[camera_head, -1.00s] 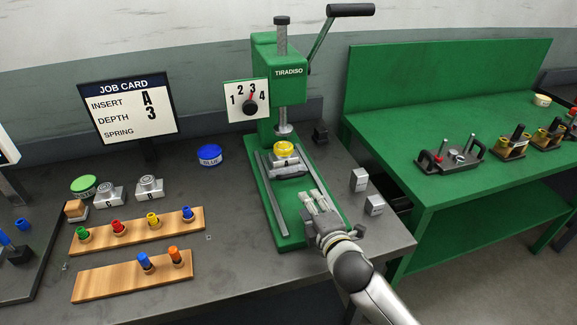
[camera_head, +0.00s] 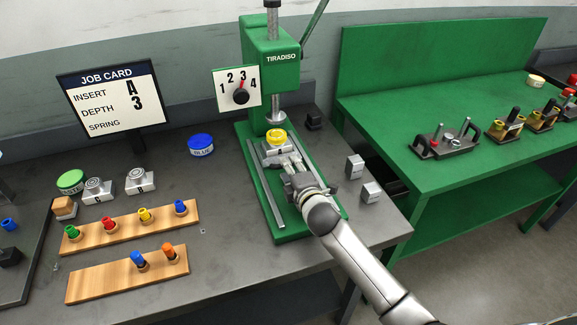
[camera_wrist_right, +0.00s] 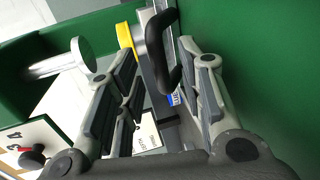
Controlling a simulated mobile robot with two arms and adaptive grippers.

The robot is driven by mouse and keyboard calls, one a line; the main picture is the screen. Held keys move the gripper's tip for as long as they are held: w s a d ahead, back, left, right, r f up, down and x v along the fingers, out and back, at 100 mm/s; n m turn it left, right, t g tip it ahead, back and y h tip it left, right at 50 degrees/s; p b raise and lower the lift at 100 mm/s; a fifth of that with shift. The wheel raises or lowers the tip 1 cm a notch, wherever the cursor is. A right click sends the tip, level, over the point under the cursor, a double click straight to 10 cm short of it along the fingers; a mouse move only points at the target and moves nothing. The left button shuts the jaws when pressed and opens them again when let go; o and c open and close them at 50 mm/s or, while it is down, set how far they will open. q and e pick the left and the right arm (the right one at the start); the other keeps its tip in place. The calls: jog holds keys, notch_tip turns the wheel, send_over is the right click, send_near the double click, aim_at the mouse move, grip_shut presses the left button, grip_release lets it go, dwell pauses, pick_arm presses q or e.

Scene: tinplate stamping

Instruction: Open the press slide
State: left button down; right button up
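The green press (camera_head: 272,60) stands at the back of the grey bench. Its slide (camera_head: 276,155) sits between the rails under the ram (camera_head: 276,117), with a yellow round piece (camera_head: 276,136) on top. My right gripper (camera_head: 291,166) is low over the press base, just in front of the slide. In the right wrist view, the slide's dark looped handle (camera_wrist_right: 154,45) lies between the spread fingers of my right gripper (camera_wrist_right: 165,62), with visible gaps beside it. The fingers partly hide the slide's front in the head view. My left gripper is in neither view.
Two small metal blocks (camera_head: 354,166) (camera_head: 371,192) stand right of the press base, close to my right arm. The depth dial (camera_head: 240,92) is on the press's left. A job card (camera_head: 112,98) and wooden racks (camera_head: 130,226) with coloured pegs stand further left.

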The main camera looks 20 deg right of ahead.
jog(key=shift+x, duration=0.95)
grip_shut()
jog(key=shift+s, duration=0.1)
